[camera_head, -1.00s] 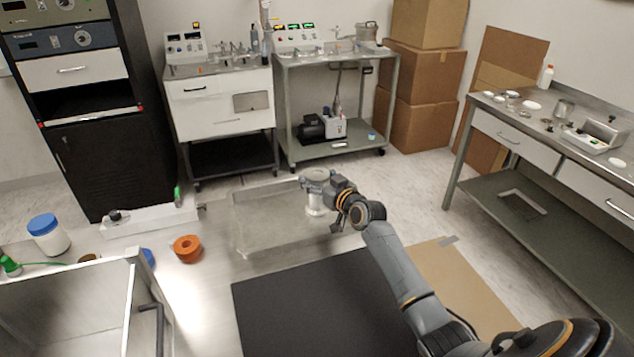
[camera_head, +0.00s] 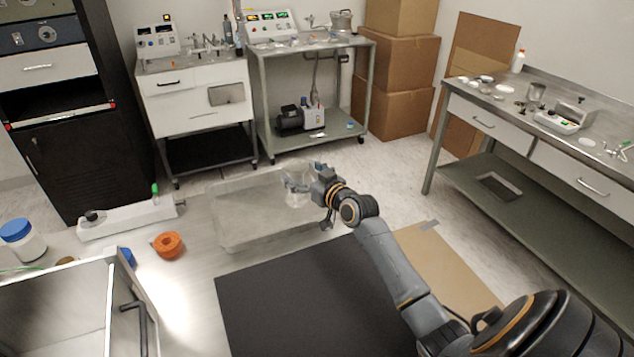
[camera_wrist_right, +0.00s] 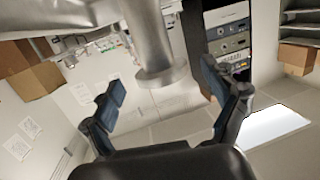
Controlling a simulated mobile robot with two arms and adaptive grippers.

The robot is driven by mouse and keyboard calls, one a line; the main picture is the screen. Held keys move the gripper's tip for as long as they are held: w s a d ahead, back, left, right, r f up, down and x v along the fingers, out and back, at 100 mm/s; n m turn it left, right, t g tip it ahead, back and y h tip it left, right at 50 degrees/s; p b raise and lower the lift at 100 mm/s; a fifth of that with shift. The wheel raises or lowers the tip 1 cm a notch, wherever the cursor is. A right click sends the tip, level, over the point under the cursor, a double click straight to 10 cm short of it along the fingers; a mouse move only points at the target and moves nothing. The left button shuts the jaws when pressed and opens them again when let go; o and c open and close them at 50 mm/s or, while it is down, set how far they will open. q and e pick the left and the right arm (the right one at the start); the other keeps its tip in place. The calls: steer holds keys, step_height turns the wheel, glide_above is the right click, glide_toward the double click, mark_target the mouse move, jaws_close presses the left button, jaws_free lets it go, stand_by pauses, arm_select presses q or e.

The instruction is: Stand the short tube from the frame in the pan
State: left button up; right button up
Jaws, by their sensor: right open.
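The short metal tube (camera_head: 297,198), pale and with a flange, stands roughly upright in the clear-looking shallow pan (camera_head: 232,232), near the pan's right side. My right gripper (camera_head: 308,178) is at its upper part, reaching in from the right. In the right wrist view the tube (camera_wrist_right: 147,38) shows large, with its round flange end between and beyond the spread fingers of my right gripper (camera_wrist_right: 163,82). The fingers are open, with gaps on both sides of the tube. Whether its base rests flat is too small to tell. My left gripper is not in view.
A black mat (camera_head: 300,300) lies in front of the pan. An orange ring (camera_head: 168,244), a white jar with a blue lid (camera_head: 22,240) and a metal box with a handle (camera_head: 55,310) are at left. A steel bench (camera_head: 480,125) stands at right.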

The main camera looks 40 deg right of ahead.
steer(key=s, duration=0.5)
steer(key=s+r, duration=0.1)
steer(key=s, duration=0.2)
steer(key=shift+a+r, duration=0.1)
steer(key=shift+a, duration=0.05)
